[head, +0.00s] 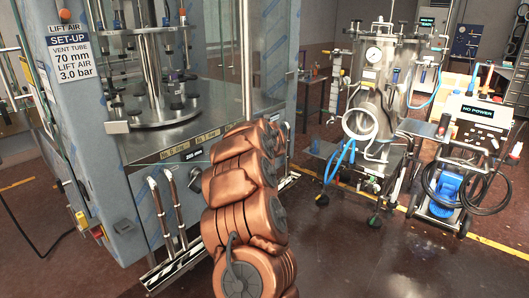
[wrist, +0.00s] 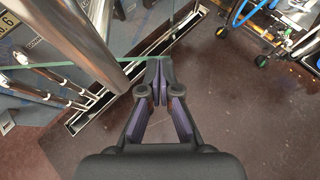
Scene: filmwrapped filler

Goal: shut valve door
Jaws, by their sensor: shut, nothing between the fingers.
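The filler machine has clear glass panels, and the one at its right side (head: 272,50) has a steel upright bar (head: 246,60) at its edge. I cannot tell for sure which panel is the valve door. In the wrist view a green glass edge (wrist: 115,62) runs across to my fingertips, with a thick steel bar (wrist: 82,35) beside it at the left. My gripper (wrist: 160,68) is shut and empty, its tips at or very near the glass edge; contact is unclear. In the head view my copper-coloured arm hides the gripper.
Steel pipe legs (head: 166,215) stand at the machine's lower front. A steel tank (head: 378,85) on a wheeled frame stands at the right, beside a cart with a "NO POWER" display (head: 478,111) and hoses. The brown floor (head: 340,245) between is clear.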

